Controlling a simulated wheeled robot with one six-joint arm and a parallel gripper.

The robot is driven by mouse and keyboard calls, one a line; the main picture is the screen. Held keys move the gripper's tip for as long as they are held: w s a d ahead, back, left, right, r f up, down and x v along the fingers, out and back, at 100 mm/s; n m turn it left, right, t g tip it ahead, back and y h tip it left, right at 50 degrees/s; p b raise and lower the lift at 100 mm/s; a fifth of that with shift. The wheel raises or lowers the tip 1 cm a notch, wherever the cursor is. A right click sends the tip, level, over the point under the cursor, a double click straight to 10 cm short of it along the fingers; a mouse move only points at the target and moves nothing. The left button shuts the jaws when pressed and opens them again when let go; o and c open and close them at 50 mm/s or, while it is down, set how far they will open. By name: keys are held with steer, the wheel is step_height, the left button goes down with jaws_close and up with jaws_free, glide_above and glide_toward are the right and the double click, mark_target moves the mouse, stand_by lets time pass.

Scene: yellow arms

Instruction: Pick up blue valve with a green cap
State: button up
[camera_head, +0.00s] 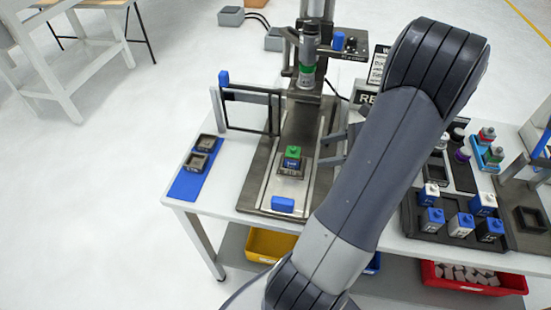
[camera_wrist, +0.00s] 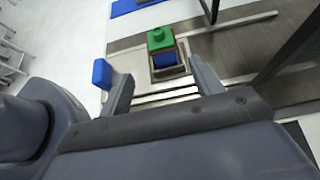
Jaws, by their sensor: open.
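The blue valve with a green cap (camera_head: 292,157) stands upright in a small grey holder (camera_head: 290,171) on the metal plate of the press station. In the wrist view the valve (camera_wrist: 162,59) shows its green cap on top and blue body below, ahead of my gripper (camera_wrist: 160,78) and roughly midway between the finger lines. My gripper is open and empty, with its two fingers apart. In the head view the fingers (camera_head: 340,146) show just right of the valve, apart from it. My arm hides part of the table behind it.
A blue block (camera_head: 283,204) sits at the plate's front; it is left of my gripper in the wrist view (camera_wrist: 101,74). The press head (camera_head: 307,62) hangs above and behind the valve. A dark frame (camera_head: 250,110) stands left. A black tray (camera_head: 462,222) of several valves is right.

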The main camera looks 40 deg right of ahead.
mark_target(293, 153)
steer(key=p+x, duration=0.2)
steer(key=x, duration=0.8)
steer(key=shift+w, duration=0.45)
steer(key=shift+c, duration=0.5)
steer(key=c, duration=1)
steer(key=shift+r, duration=0.15)
